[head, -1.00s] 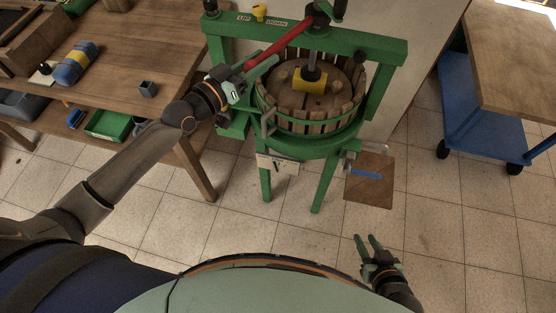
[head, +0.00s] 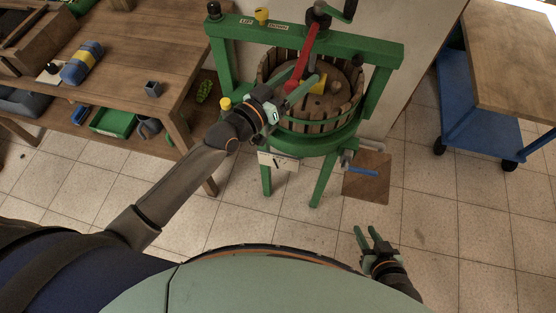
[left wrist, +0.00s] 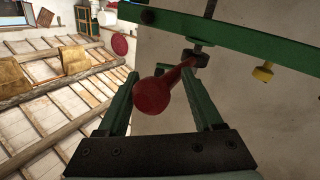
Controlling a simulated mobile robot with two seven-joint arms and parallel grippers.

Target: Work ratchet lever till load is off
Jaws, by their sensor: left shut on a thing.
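The green-framed press (head: 395,60) has a red ratchet lever (head: 303,62) running from a dark hub at the top of the screw down toward me. My left gripper (head: 300,80) is shut on the lever near its free end, over the front of the slatted wooden basket (head: 354,101). In the left wrist view, the lever's red knob (left wrist: 152,95) sits between the two green fingers. A yellow block (head: 318,86) lies under the screw, partly hidden. My right gripper (head: 366,241) is open and empty, low in front of the press.
Labels reading UP and DOWN and a yellow knob (head: 262,15) are on the crossbeam. A wooden workbench (head: 130,75) stands at left, with a green tray (head: 110,121) below. A blue cart (head: 460,110) stands at right. Open tiled floor lies between press and cart.

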